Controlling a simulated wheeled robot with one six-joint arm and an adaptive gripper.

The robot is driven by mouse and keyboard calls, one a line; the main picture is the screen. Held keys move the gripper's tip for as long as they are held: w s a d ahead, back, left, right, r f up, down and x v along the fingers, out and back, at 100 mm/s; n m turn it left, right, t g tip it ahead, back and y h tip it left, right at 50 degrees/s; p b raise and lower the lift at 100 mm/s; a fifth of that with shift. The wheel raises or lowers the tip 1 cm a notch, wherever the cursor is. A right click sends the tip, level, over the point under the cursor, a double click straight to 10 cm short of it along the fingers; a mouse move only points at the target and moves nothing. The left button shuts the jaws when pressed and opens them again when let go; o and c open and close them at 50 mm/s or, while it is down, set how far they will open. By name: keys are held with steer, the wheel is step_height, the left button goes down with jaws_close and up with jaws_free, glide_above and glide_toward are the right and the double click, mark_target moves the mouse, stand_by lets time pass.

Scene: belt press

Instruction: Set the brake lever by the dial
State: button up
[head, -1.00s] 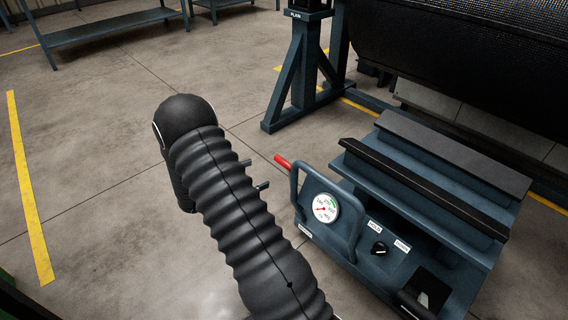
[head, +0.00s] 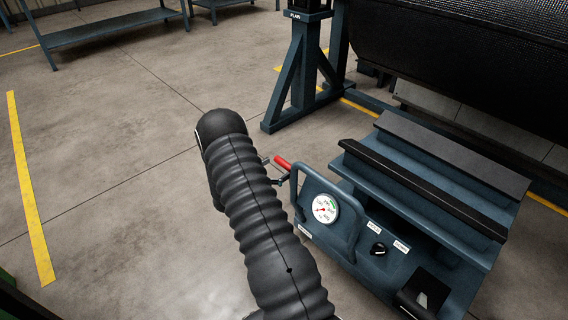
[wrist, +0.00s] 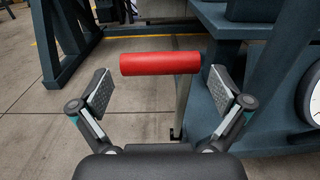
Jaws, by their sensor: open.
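The brake lever has a red grip (wrist: 160,63), which lies crosswise in the wrist view, just beyond and between my open fingertips. In the head view the red grip (head: 283,162) sticks out at the left side of the blue press unit. My gripper (wrist: 160,92) is open, with a pad on each side of the grip and nothing held. In the head view my gripper (head: 271,171) is mostly hidden behind my arm, with its fingers close to the lever. The round dial (head: 325,208) is on the unit's front; its fine marks are too small to read.
A curved guard bar (head: 350,240) stands in front of the dial. A black knob (head: 379,249) with small labels sits to its right. A blue support stand (head: 303,75) is farther back.

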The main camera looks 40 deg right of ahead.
mark_target(284, 163)
steer(key=shift+w+d, duration=0.2)
steer(key=shift+d, duration=1.7)
steer(key=shift+c, duration=0.3)
